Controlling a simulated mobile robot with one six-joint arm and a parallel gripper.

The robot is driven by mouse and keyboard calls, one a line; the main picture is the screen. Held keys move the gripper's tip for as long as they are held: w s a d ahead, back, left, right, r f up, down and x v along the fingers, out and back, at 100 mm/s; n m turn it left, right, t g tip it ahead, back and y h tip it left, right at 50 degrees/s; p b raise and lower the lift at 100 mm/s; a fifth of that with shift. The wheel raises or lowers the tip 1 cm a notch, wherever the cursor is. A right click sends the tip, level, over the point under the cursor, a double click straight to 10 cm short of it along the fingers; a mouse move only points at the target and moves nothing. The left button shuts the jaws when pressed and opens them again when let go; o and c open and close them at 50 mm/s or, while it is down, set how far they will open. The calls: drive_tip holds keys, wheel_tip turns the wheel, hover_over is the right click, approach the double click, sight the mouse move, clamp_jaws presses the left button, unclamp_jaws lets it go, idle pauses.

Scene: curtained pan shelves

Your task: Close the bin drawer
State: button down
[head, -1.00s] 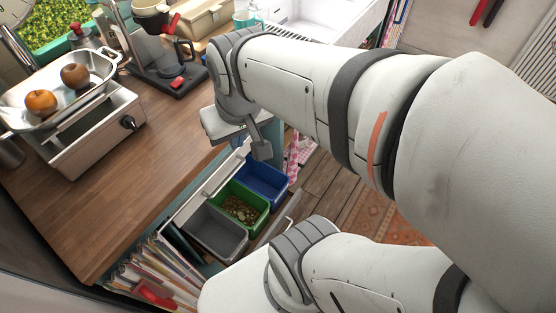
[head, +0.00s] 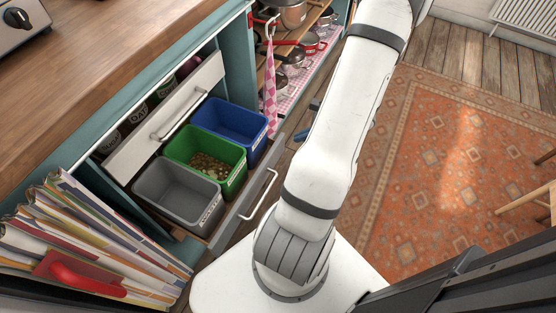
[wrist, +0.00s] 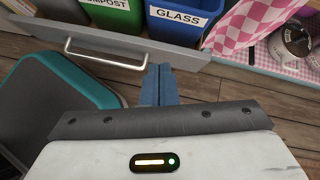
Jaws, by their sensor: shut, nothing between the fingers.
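The bin drawer is pulled out from under the counter, its grey front (head: 240,210) standing well away from the cabinet. It holds a grey bin (head: 178,192), a green bin (head: 207,160) with small brownish contents, and a blue bin (head: 232,127). In the wrist view the drawer front (wrist: 190,55) and its bar handle (wrist: 108,58) cross the upper part. My gripper (wrist: 158,72) is shut and empty, its tips close to the drawer front, right of the handle. I cannot tell whether they touch. In the head view my arm hides most of the gripper.
A white drawer (head: 170,115) with a handle sits above the bins. A paper stack (head: 95,245) stands at the left. A pink checked cloth (head: 270,90) hangs beside the pan shelves (head: 300,60). Wooden floor and an orange rug (head: 450,160) lie on the right.

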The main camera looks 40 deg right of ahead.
drive_tip(key=s+d+f+m+h+b, duration=0.1)
drive_tip(key=s+d+f+m+b, duration=0.2)
drive_tip(key=f, duration=0.5)
drive_tip(key=b, duration=0.3)
approach(275, 154)
drive_tip(key=shift+m+t, duration=0.3)
drive_tip(key=shift+t, duration=0.1)
drive_tip(key=shift+x, duration=2.5)
drive_tip(key=shift+s+a+f, duration=0.1)
drive_tip(key=shift+s+a, duration=0.1)
